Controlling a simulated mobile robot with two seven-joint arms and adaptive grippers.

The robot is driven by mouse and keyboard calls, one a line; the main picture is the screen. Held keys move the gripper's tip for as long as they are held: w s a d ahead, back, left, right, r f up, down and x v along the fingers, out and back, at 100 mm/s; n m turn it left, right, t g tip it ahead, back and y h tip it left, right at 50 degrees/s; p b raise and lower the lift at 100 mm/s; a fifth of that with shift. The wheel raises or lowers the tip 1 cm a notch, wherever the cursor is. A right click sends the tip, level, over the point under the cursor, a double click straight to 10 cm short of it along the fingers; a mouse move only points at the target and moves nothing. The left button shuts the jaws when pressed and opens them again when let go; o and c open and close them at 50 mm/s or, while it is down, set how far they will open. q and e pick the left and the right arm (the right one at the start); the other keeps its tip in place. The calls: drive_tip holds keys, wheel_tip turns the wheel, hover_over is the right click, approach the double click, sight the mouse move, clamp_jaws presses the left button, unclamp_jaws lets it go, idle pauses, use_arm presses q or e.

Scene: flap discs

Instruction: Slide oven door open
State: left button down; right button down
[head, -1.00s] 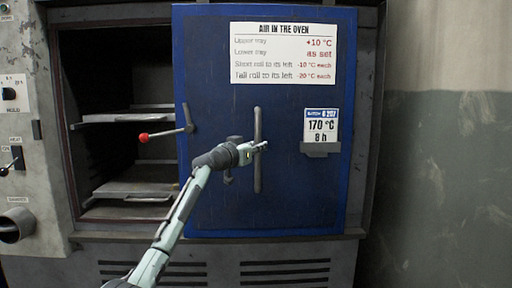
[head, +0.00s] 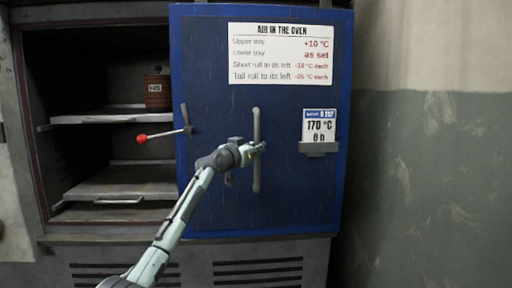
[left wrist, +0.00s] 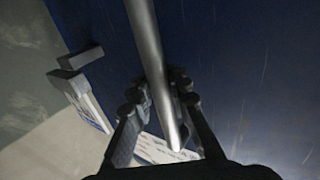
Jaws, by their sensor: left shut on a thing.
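The blue oven door (head: 285,205) stands at the right of the open oven cavity (head: 90,70) in the head view, leaving the left part of the cavity uncovered. Its vertical grey bar handle (head: 257,178) is near the door's middle. My left gripper (head: 258,148) is shut on this handle at about mid-height. In the left wrist view the handle (left wrist: 150,50) runs between the two fingers (left wrist: 160,105). A lever with a red knob (head: 142,138) sticks out from the door's left edge. My right gripper is in neither view.
Inside the cavity are an upper tray (head: 105,118) and a lower tray (head: 125,184). A brown roll with a label (head: 157,92) stands on the upper tray, near the door. A rules sign (head: 281,53) and a batch card (head: 319,127) are on the door. A bare wall (head: 430,170) is at right.

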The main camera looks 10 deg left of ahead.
use_arm(q)
drive_tip(key=shift+d+f, duration=0.15)
drive_tip(key=shift+d, duration=0.15)
drive_tip(key=c, duration=1.4)
unclamp_jaws()
drive_tip(key=shift+d, duration=0.15)
drive_tip(key=v, duration=1.2)
